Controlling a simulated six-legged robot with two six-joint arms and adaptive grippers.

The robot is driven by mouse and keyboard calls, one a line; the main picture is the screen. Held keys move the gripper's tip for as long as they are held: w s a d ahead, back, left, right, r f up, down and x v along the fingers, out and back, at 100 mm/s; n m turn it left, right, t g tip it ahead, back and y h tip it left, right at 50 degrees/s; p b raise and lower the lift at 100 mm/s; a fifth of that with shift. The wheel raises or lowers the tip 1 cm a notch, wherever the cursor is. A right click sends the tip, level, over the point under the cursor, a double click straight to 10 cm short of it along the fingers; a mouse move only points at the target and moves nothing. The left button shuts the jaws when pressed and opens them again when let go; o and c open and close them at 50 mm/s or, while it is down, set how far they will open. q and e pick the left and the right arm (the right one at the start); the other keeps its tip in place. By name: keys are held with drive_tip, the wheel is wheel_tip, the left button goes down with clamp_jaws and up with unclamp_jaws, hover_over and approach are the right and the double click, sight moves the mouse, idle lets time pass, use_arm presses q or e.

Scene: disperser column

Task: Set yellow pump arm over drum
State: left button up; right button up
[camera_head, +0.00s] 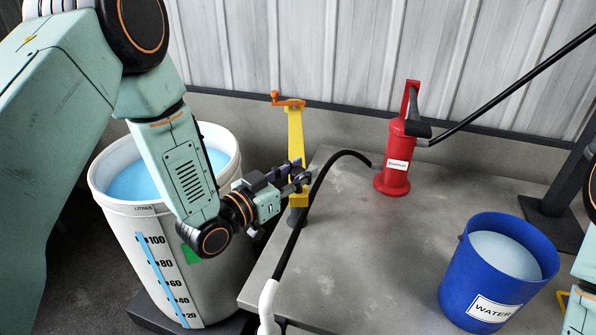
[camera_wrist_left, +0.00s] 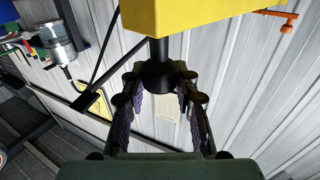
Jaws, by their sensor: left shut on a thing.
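The yellow pump arm (camera_head: 295,135) is a long bar with an orange handle (camera_head: 287,101) at its far end, beside the left edge of the grey table. In the left wrist view its yellow body (camera_wrist_left: 190,14) fills the top, with a dark round post (camera_wrist_left: 157,72) below it. My left gripper (camera_head: 302,178) is at the near end of the pump arm; its fingers (camera_wrist_left: 157,92) are shut around that post. The white drum (camera_head: 130,215), with blue liquid inside, stands left of the table, partly behind my left arm. The pump arm is not above its opening.
The grey table (camera_head: 350,240) holds a red pump (camera_head: 397,155) and a blue water bucket (camera_head: 455,265). A black hose (camera_head: 300,215) runs past my gripper to a white fitting (camera_head: 268,300). A corrugated wall (camera_head: 330,50) stands behind. The table's middle is clear.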

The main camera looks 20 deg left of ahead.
use_arm(q)
clamp_jaws()
idle(0.5)
